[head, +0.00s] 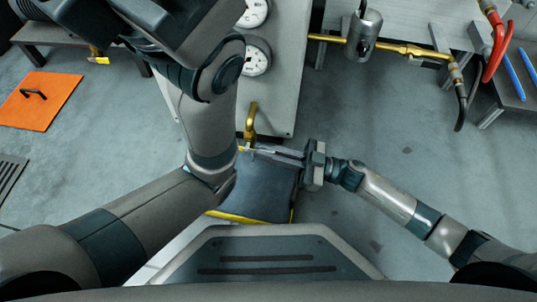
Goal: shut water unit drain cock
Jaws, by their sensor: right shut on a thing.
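A grey panel (284,100) with round white gauges stands at top centre. A bent brass fitting (251,118), which looks like the drain cock, comes out at its near end. My right gripper (248,149) reaches in from the right, its narrow fingers shut at the lower end of this brass fitting. The gripped part is small and mostly covered by the fingertips, so the cock's handle position cannot be told. My left arm rises across the left of the view, and its gripper does not show clearly.
A metal cylinder (363,36) sits on a brass pipe (408,50) at upper right, near red and black hoses. A dark yellow-edged surface (262,192) lies below my right gripper. An orange plate (40,103) with a black handle lies at left.

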